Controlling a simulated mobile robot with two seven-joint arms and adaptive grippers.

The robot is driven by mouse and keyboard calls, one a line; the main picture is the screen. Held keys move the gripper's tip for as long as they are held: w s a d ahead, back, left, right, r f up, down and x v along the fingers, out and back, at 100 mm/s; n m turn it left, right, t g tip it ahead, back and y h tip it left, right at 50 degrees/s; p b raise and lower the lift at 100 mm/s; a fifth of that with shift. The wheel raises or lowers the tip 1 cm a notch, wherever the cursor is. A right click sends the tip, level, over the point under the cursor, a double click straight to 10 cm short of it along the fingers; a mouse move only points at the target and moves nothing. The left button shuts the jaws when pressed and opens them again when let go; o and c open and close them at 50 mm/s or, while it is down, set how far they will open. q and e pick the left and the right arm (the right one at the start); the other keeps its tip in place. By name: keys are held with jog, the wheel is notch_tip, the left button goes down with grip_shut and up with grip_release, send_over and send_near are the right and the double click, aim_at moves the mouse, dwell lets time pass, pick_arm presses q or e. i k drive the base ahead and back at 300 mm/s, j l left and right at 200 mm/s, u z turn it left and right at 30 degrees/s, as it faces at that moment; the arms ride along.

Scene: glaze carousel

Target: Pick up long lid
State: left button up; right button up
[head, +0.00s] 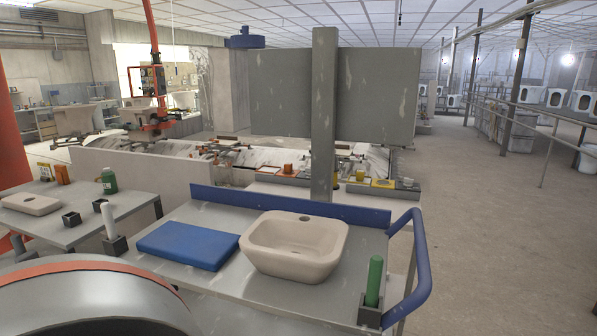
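A flat, pale beige, rounded lid-like piece (32,204) lies on the grey table at the left; it has a small dark mark on top, and I cannot tell for certain that it is the long lid. A beige basin (294,246) with a hole in its rim sits on the grey cart in front of me. Neither of my grippers shows in the head view, so I cannot see their state or whether they hold anything.
The cart (235,290) has a blue handle rail (418,270), a blue pad (187,245) and a green cylinder (375,278) in a dark holder. The left table (140,204) carries a green bottle (109,180) and small dark cups. Open floor (500,230) lies at right.

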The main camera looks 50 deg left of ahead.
aim_at(39, 205)
jog(key=u, duration=3.95)
jog(key=i+u, duration=0.2)
jog(key=i, duration=3.95)
jog(key=i+j+z, duration=0.1)
jog(key=i+z, duration=0.3)
jog(key=i+j+z, duration=0.25)
jog(key=i+z, duration=0.2)
